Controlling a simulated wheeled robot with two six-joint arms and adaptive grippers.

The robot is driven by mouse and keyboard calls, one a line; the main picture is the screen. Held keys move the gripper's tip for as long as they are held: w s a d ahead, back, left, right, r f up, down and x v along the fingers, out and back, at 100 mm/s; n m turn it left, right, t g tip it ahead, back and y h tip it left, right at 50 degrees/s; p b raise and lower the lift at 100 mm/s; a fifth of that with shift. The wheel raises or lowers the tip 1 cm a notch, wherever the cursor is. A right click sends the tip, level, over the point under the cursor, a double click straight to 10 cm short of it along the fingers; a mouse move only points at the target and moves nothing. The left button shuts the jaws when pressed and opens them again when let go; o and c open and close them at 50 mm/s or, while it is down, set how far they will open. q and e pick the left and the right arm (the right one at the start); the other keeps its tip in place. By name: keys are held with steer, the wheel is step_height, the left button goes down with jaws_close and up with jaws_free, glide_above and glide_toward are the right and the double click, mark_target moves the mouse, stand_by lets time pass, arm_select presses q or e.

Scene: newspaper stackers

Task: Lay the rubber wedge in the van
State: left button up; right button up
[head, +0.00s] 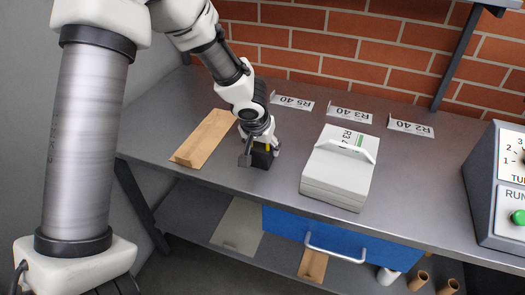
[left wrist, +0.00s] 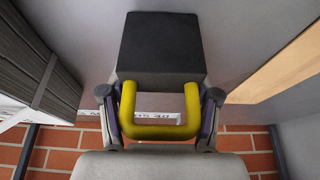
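The rubber wedge (head: 262,159) is a black block with a yellow handle, near the front left part of the grey bench. In the left wrist view the black wedge (left wrist: 160,48) lies beyond its yellow loop handle. My left gripper (head: 261,152) is over the wedge, pointing down. In the left wrist view its fingers (left wrist: 160,108) flank the handle, one on each side, and appear to press against it. I cannot tell whether the wedge touches the bench. No van shows in either view. My right gripper is not in view.
A white bundle (head: 337,175) with a handle stands right of the wedge on the bench (head: 425,185). A brown flat piece (head: 204,137) lies to the left. Labels (head: 291,103) line the brick wall side. A control box (head: 497,190) stands far right. A blue drawer (head: 340,238) hangs below.

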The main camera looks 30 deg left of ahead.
arm_select(q)
steer(key=shift+c, duration=0.8)
steer(key=shift+w+r, duration=0.1)
steer(key=shift+r, duration=0.25)
step_height(320, 180, up, 3)
steer(key=shift+r+p, duration=0.1)
steer(key=shift+p, duration=0.8)
steer(key=s+d+b, duration=0.2)
steer(key=s, duration=0.1)
steer(key=s+d+b, duration=0.1)
steer(key=s, duration=0.1)
steer(key=shift+s+f, duration=0.15)
steer(key=shift+f, duration=0.05)
steer(key=s+d+r, duration=0.1)
steer(key=s+d, duration=0.4)
steer(key=s, duration=0.3)
steer(key=shift+s+r+p, duration=0.25)
steer(key=shift+s+p, duration=0.05)
steer(key=shift+p, duration=0.05)
